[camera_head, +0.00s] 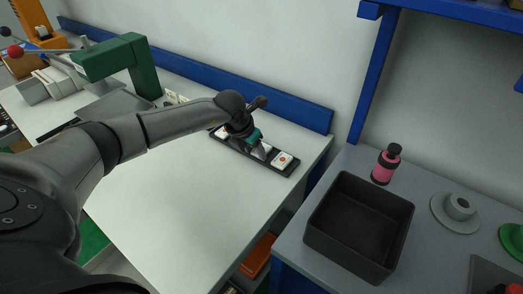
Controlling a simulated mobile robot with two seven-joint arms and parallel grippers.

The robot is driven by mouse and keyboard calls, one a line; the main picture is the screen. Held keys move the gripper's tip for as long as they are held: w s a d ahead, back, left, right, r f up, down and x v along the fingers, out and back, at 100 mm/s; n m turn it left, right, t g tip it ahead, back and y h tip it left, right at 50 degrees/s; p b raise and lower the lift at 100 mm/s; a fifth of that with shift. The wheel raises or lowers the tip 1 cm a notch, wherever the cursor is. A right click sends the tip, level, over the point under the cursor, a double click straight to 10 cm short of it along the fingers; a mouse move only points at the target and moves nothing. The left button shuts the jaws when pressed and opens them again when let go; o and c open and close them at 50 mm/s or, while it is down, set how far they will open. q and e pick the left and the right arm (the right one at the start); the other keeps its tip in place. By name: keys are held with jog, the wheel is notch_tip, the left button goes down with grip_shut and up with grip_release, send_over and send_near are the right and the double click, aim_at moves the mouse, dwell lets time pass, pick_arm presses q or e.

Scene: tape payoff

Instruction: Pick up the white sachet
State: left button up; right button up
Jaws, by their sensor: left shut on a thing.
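A long black tray (236,147) lies on the white bench near its right end. A white sachet with an orange mark (282,160) lies at the tray's right end. Another white sachet (222,132) shows at the tray's left end, partly behind my arm. My left gripper (260,151) reaches down over the middle of the tray. It is shut on a white sachet (266,148), of which only a small part shows between the fingers. I cannot tell whether this sachet is clear of the tray. My right gripper is not in view.
A black open bin (318,236) stands on the grey table at right, with a pink bottle (384,168) and a grey cup on a saucer (458,207) nearby. A green machine (108,60) stands at the bench's far left. The bench's middle is clear.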

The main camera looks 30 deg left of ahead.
pick_arm(q)
grip_shut()
notch_tip(320, 180, up, 20)
jog(key=p, duration=0.2)
